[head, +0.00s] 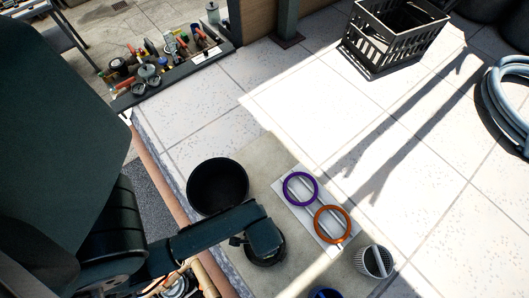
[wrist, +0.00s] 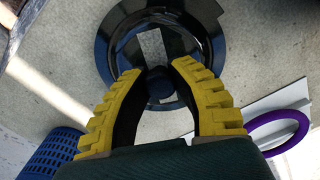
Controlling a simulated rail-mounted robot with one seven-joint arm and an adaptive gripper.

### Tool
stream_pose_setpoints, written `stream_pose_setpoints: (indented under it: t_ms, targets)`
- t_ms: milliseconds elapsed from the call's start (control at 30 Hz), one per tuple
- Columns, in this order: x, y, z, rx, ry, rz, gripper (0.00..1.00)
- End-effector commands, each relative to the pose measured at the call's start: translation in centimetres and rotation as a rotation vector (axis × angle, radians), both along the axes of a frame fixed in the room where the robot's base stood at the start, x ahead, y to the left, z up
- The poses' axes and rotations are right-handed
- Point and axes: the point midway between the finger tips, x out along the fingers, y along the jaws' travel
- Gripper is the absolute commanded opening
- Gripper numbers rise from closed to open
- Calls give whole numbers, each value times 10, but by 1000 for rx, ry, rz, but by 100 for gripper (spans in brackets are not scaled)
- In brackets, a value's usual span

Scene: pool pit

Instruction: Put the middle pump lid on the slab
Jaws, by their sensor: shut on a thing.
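In the wrist view a round black lid (wrist: 203,45) with a wide rim, a pale rectangular patch and a central knob lies below my gripper (wrist: 157,78). The two yellow-padded fingers are closed on the dark knob, one on each side. In the head view the lid (head: 268,258) shows as a dark round shape under the end of my arm, which hides part of it. Pale slab surface (head: 262,165) surrounds it. I cannot tell whether the lid touches the surface below it or is raised slightly.
A black round tub (head: 217,185) stands left of my gripper. A white board (head: 308,208) carries a purple ring (head: 300,188) and an orange ring (head: 332,224). A grey basket (head: 375,261) and a blue basket (head: 325,293) stand nearby. A black crate (head: 392,38) stands far back.

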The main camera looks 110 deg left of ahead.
Motion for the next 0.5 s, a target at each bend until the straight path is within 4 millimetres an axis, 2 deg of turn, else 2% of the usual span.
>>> stream_pose_setpoints:
  t_ms: [500]
  targets:
    - [0, 0, -8, 1, -1, 0, 0]
